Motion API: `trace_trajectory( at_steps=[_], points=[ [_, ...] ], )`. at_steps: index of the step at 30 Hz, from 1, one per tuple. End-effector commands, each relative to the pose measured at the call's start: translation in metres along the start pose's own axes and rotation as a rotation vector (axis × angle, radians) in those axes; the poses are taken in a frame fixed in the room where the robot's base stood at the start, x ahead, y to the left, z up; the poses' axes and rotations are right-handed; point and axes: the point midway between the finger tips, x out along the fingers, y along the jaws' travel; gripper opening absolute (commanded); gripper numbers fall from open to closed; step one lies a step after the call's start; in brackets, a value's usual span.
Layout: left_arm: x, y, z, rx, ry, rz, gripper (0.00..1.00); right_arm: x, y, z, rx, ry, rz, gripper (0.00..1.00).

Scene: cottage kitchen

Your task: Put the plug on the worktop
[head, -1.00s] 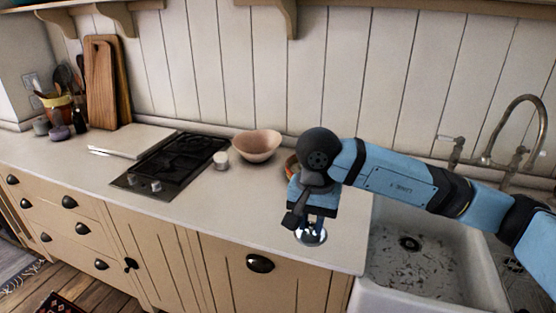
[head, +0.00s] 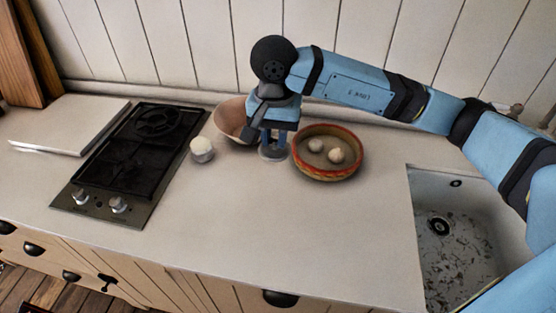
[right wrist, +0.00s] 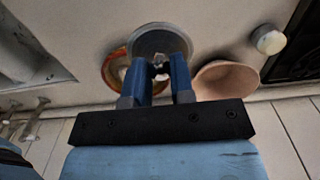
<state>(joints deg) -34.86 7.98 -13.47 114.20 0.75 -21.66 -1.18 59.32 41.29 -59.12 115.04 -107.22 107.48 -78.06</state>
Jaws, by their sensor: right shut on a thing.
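The plug (head: 273,153) is a round, flat, shiny metal disc. My right gripper (head: 275,140) is shut on its top and points down. The plug is over or on the pale worktop (head: 230,225), between the pink bowl and the red-rimmed dish. I cannot tell whether it touches the surface. In the right wrist view the plug (right wrist: 160,40) sits at the fingertips (right wrist: 160,70) and covers part of the dish. My left gripper is not in view.
A pink bowl (head: 228,118) stands left of the plug, and a red-rimmed dish (head: 327,174) with pale round items stands right. A small white-topped pot (head: 202,150) and a black hob (head: 130,165) are further left. The sink (head: 460,240) is at right. The front worktop is clear.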

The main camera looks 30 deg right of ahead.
Motion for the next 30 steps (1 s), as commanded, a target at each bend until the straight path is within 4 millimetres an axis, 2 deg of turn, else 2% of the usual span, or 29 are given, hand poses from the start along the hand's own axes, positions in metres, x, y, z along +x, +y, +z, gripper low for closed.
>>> trace_trajectory(
  at_steps=[4,7,18,21,30],
  points=[
    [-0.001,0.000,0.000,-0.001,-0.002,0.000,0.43,0.005,0.000,0.000,0.000,-0.001,0.002,0.00],
    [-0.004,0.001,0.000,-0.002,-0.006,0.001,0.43,0.021,0.001,0.001,0.001,-0.004,0.003,0.00],
    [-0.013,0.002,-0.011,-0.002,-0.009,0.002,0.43,0.119,0.001,0.001,0.000,-0.005,0.005,0.00],
    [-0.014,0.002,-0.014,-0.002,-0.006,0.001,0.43,0.139,0.000,0.001,0.001,-0.003,0.002,0.00],
    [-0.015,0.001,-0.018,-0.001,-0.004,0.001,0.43,0.165,0.000,0.000,0.001,-0.002,0.001,0.00]
  ],
)
